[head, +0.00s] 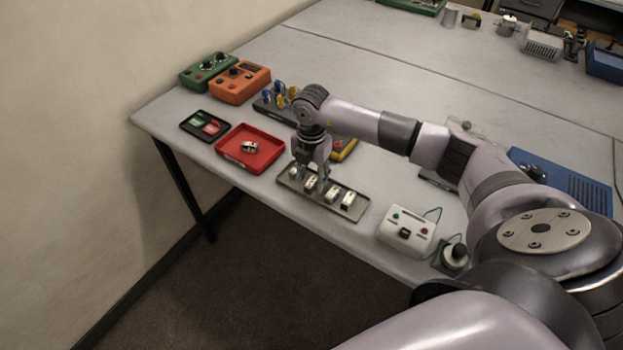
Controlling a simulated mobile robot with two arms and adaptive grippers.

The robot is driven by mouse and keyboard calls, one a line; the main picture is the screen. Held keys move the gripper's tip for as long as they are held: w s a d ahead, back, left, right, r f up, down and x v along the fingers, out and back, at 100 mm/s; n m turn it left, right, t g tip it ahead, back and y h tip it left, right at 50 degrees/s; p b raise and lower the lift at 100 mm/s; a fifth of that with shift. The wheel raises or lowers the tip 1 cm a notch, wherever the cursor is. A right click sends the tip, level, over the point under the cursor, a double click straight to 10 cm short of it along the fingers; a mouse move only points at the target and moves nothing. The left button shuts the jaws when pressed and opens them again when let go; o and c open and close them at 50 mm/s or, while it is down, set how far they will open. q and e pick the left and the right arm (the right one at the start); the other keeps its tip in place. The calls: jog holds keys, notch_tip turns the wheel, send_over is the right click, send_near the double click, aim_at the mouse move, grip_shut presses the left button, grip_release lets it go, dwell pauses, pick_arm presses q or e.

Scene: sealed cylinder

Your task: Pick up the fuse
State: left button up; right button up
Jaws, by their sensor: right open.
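Several small white fuses with metal ends stand in a row in a grey metal tray (357,213) near the table's front edge. One fuse (333,192) is in the middle of the row and another fuse (348,199) is at its right end. A further small white and metal piece, which looks like a fuse, lies in the red tray (229,148). My right gripper (310,181) points down over the left part of the grey tray. It is open, with its fingers about a fuse there; contact cannot be told. My left gripper is out of view.
A black tray (188,125) with green and red parts lies at left. Orange (240,82) and green (206,68) boxes stand behind. A white tester box (405,229) stands to the right of the grey tray. A blue device (567,183) lies further right. The table's middle back is clear.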

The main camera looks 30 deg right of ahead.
jog(key=shift+f, duration=0.7)
jog(key=shift+c, duration=0.5)
grip_shut()
